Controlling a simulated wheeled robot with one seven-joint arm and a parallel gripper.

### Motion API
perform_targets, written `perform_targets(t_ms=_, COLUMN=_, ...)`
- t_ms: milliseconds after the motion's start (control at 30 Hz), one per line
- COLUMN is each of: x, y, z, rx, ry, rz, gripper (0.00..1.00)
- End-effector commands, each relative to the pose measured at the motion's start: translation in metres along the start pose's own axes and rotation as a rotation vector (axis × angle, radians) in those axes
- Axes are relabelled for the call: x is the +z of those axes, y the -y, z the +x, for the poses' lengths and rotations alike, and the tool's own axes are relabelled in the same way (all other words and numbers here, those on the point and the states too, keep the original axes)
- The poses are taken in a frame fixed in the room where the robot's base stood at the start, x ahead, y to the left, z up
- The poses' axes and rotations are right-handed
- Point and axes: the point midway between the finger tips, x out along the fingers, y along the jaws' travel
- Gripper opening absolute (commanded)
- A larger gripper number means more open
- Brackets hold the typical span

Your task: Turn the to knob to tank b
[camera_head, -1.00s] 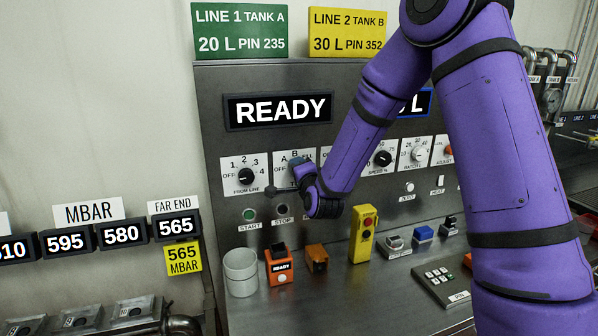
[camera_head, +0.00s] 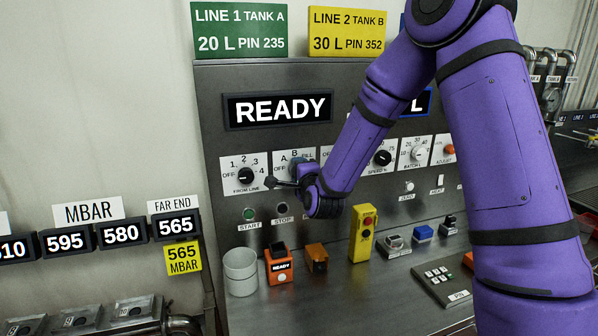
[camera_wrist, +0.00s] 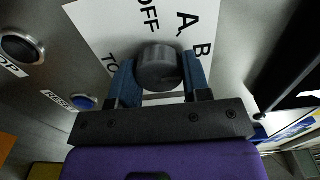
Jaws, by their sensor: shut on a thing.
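The TO knob (camera_wrist: 160,68) is a dark round knob on a white plate (camera_wrist: 105,22) marked OFF, A and B. In the wrist view it sits between the two blue fingers of my gripper (camera_wrist: 158,78), which are shut on it. I cannot make out its pointer.
The FROM LINE knob (camera_head: 246,175) is just left. START (camera_head: 249,214) and STOP (camera_head: 282,209) buttons are below; the RESET button (camera_wrist: 84,102) shows in the wrist view. A grey cup (camera_head: 240,272) and a yellow handset (camera_head: 363,233) stand on the ledge. The display (camera_head: 279,109) reads READY.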

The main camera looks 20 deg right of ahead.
Motion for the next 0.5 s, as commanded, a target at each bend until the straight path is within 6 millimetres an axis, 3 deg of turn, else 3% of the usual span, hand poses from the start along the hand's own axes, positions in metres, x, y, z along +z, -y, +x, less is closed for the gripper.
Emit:
perform_targets(t_ms=33, x=-0.0009, y=-0.0013, z=-0.0005, rx=0.003, ry=-0.002, rz=0.0, gripper=0.46)
perform_targets(t_ms=133, x=-0.0009, y=-0.0011, z=-0.0004, rx=0.003, ry=-0.002, rz=-0.001, gripper=0.69)
perform_targets(t_ms=500, x=-0.0002, y=-0.0001, z=-0.0043, rx=0.001, ry=0.0, rz=-0.001, gripper=0.69)
